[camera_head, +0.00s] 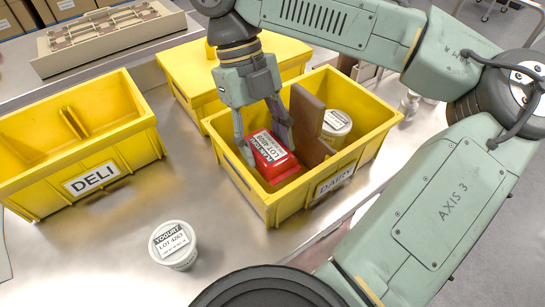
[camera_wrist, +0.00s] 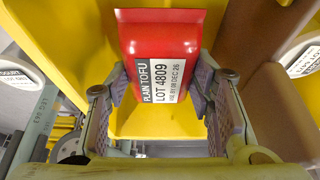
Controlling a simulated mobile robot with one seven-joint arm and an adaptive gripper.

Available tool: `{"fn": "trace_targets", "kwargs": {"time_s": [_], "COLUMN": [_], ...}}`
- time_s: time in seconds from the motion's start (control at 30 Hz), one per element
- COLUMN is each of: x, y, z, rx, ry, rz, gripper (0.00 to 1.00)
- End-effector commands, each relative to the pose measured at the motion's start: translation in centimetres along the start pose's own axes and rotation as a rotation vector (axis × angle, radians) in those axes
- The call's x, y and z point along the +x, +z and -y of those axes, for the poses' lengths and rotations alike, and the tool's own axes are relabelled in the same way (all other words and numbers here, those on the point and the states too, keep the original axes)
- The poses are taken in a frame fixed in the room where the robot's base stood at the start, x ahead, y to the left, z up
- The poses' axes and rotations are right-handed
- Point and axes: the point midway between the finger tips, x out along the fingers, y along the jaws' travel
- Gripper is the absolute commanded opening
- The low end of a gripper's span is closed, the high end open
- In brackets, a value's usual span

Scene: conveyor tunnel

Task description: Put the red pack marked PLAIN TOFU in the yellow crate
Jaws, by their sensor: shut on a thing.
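The red pack (camera_head: 272,163) has a white label; in the wrist view the pack (camera_wrist: 160,35) reads PLAIN TOFU, LOT 4809. My gripper (camera_head: 266,146) is shut on it, with a finger on each side, and the fingers also show in the wrist view (camera_wrist: 160,88). The pack is inside the yellow crate marked DAIRY (camera_head: 300,207), in its left compartment, tilted, beside a brown divider (camera_head: 306,118). I cannot tell whether it touches the crate floor. Another yellow crate, marked DELI (camera_head: 135,135), stands to the left and looks empty where visible.
A lidded tub (camera_head: 337,122) is in the DAIRY crate's right compartment. A yogurt tub (camera_head: 173,246) stands on the metal table in front. A third yellow box (camera_head: 180,68) is behind, and a beige tray (camera_head: 115,38) at the back left. The table between the crates is clear.

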Motion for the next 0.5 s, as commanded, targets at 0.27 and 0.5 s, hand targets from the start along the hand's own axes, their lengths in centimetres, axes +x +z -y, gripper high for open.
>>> {"fn": "trace_targets", "kwargs": {"time_s": [0.27, 0.5], "x": [2.4, 4.7], "y": [1.0, 2.0], "z": [0.0, 0.0], "rx": [-0.002, 0.001], "ry": [0.001, -0.001], "rz": [-0.001, 0.001], "gripper": [0.06, 0.06]}}
